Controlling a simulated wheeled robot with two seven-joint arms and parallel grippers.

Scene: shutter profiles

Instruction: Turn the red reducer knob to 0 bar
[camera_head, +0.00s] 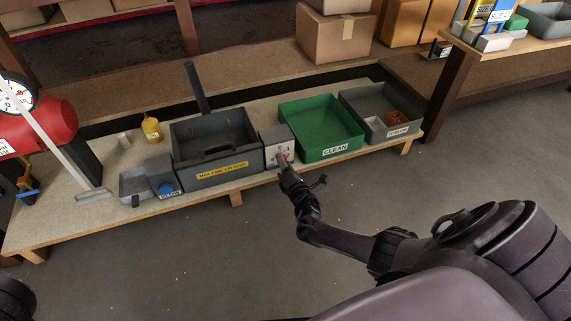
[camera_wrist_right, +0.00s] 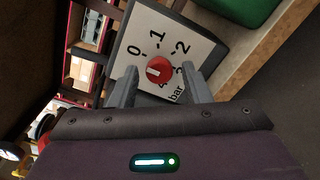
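The red reducer knob (camera_wrist_right: 159,70) sits on a white dial plate (camera_wrist_right: 150,32) marked 0, 1, 2, 3 and "bar" in the right wrist view. A pale mark shows on the knob's left part; I cannot tell exactly which number it points to. In the head view the dial is on a grey box (camera_head: 275,134) at the bench's front edge. My right gripper (camera_wrist_right: 161,82) is open, one finger on each side of the knob, with visible gaps. It also shows in front of the dial in the head view (camera_head: 284,166), hiding part of it. My left gripper is out of view.
A dark grey bin (camera_head: 213,135) stands left of the dial box, and a green "CLEAN" crate (camera_head: 320,128) right of it. A grey tray (camera_head: 382,106) stands further right. A red tank with a gauge (camera_head: 16,95) is at far left. The floor in front is clear.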

